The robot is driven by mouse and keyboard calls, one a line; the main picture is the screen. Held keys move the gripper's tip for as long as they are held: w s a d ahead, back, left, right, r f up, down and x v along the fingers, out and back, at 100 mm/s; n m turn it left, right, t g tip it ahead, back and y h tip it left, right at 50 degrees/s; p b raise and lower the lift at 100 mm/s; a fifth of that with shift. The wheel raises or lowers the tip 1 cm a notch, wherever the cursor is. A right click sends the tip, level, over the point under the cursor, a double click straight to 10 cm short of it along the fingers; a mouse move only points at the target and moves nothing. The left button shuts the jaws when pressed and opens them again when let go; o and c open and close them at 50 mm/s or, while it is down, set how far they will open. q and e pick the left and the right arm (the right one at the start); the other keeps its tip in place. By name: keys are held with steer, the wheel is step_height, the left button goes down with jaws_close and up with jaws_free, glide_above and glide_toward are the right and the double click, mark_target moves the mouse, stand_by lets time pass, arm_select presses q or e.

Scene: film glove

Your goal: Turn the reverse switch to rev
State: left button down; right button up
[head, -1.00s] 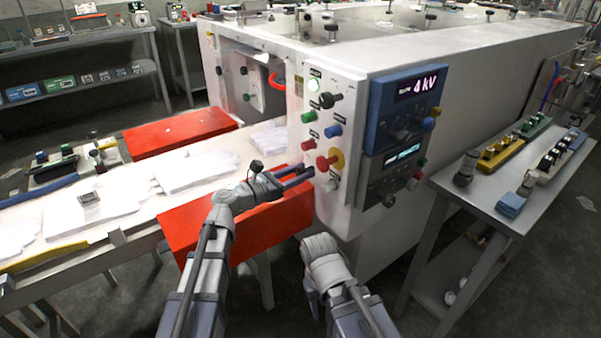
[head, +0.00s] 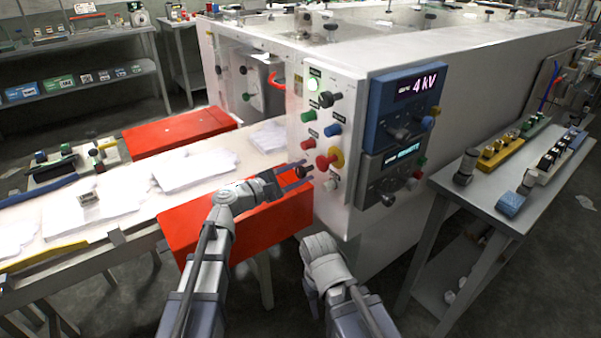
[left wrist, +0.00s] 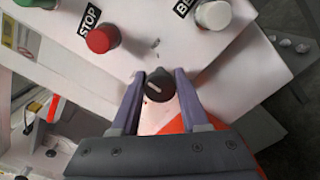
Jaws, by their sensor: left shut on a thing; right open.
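A black rotary knob (left wrist: 158,85) with a white pointer line sits on the white machine's side panel. It is the apparent reverse switch, but no label for it is readable. My left gripper (left wrist: 160,88) is shut on this knob, one finger on each side. The pointer line lies slantwise in the left wrist view. In the head view, the left gripper (head: 297,177) reaches the panel's lower left edge, with the dark knob (head: 301,171) between its fingers. My right arm is low in the middle of the head view; its gripper fingers do not show.
A red button (left wrist: 102,38) marked STOP and a white button (left wrist: 213,15) are close to the knob. A red mushroom button (head: 322,162) is just right of the gripper. A red guard (head: 235,225) lies beneath my left arm. A side table (head: 470,195) stands right.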

arm_select(q)
steer(key=m, duration=0.4)
steer(key=shift+s+f+m, duration=0.1)
steer(key=shift+f+m, duration=0.05)
steer(key=shift+m, duration=1.95)
steer(key=shift+c, duration=2.2)
jaws_free()
steer(key=v, duration=0.7)
steer(key=shift+s+a, duration=0.2)
steer(key=shift+a, duration=0.1)
